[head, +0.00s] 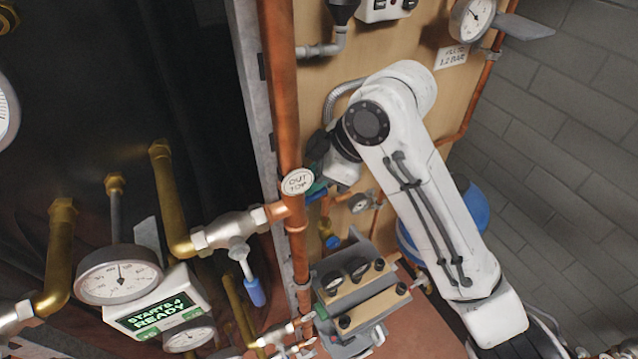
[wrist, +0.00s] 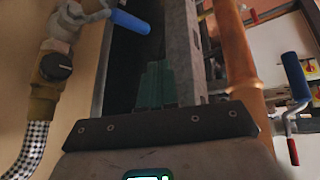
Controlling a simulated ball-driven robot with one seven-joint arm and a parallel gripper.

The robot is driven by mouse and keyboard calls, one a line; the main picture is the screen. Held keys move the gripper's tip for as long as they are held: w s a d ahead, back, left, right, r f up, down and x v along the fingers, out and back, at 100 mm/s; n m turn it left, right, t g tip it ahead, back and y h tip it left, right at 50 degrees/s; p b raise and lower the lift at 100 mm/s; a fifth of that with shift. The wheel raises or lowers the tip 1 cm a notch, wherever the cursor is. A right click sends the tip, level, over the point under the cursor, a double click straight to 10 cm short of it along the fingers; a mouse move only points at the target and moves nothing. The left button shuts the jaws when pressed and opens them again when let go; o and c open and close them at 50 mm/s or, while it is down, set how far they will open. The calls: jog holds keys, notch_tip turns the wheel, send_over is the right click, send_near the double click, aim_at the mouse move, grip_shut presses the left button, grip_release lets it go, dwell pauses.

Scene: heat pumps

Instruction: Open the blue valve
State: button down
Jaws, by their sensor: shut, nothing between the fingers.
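A valve with a blue lever handle (head: 254,292) sits on the pipe fitting left of the copper pipe in the head view; the handle hangs down. A smaller blue knob (head: 333,242) shows on a brass valve right of the pipe. In the wrist view, one blue handle (wrist: 130,21) is at the upper left and another blue handle (wrist: 296,76) is at the right. I cannot tell which handles match across views. My gripper (wrist: 156,86) is shut and empty, its teal fingers apart from both blue handles.
The vertical copper pipe (head: 282,100) stands close beside my gripper. A red handle (wrist: 293,151) hangs at the right. A gauge (head: 119,274), a "STARTS READY" box (head: 155,309) and a manifold block (head: 350,290) crowd the lower area. A brick wall (head: 575,130) is at right.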

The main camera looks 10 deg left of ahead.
notch_tip(320, 180, up, 10)
jog(key=w+d+n+g+h, duration=0.1)
jog(key=w+d+n+h, duration=0.1)
jog(key=n, duration=0.4)
jog(key=shift+w+h, duration=0.45)
jog(key=shift+h, duration=0.75)
jog(key=shift+f, duration=0.15)
jog(key=p, duration=0.2)
send_over(312, 195)
jog(key=s, duration=0.1)
notch_tip(312, 195, down, 9)
jog(key=f, duration=0.2)
jog(key=w+d+f, duration=0.1)
jog(key=shift+f, duration=0.25)
jog(key=shift+w+f+p, duration=0.1)
jog(key=shift+f+p, duration=0.2)
jog(key=shift+f, duration=0.2)
jog(key=shift+a, duration=0.1)
